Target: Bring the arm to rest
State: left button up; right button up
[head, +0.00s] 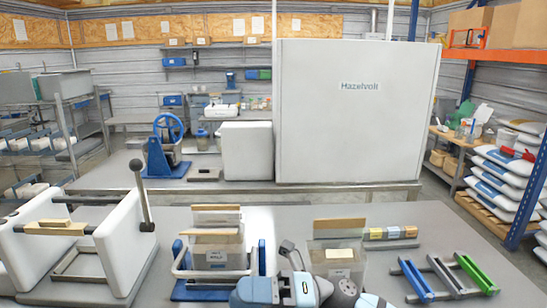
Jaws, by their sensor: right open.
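My right gripper (291,256) shows at the bottom centre, its dark grey end pointing up and away over the table, between two labelled bins. It is open, and I see nothing held in it. The left bin (217,252) sits in a blue and white frame (190,291) just left of the gripper. The right bin (338,259) has a wooden strip on top and stands just right of it. Pale blue and grey links of my arm cover the lower front of this bin. My left gripper is not in view.
A white two-panel stand (122,250) with an upright ball-ended lever (141,195) is at left. A rack with blue and green rails (477,273) is at right, near a bar with coloured blocks (390,233). A large white cabinet (355,125) stands behind. The grey table (450,222) has free room at back right.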

jog(key=w+d+f+m+t+h, duration=0.1)
jog(key=d+f+m+t+h, duration=0.25)
jog(key=f+m+t, duration=0.5)
jog(key=w+d+f+m+t+h, duration=0.1)
jog(key=d+f+m+t+h, duration=0.4)
jog(key=m, duration=0.6)
jog(key=w+d+f+m+t+h, duration=0.1)
jog(key=d+f+m+t, duration=0.2)
jog(key=m+t, duration=0.6)
jog(key=s+d+f+m+g+h, duration=0.4)
jog(key=s+d+f+m, duration=0.3)
jog(key=f, duration=0.4)
jog(key=s+d+f+m+g+h, duration=0.4)
jog(key=s+d+f+m, duration=0.1)
jog(key=s+f, duration=0.55)
notch_tip(320, 180, up, 11)
jog(key=w+p, duration=0.1)
jog(key=p, duration=1.1)
jog(key=shift+w+r+p, duration=0.15)
jog(key=shift+w+p, duration=0.05)
jog(key=shift+p, duration=0.15)
jog(key=shift+d+t, duration=0.1)
jog(key=shift+t, duration=0.15)
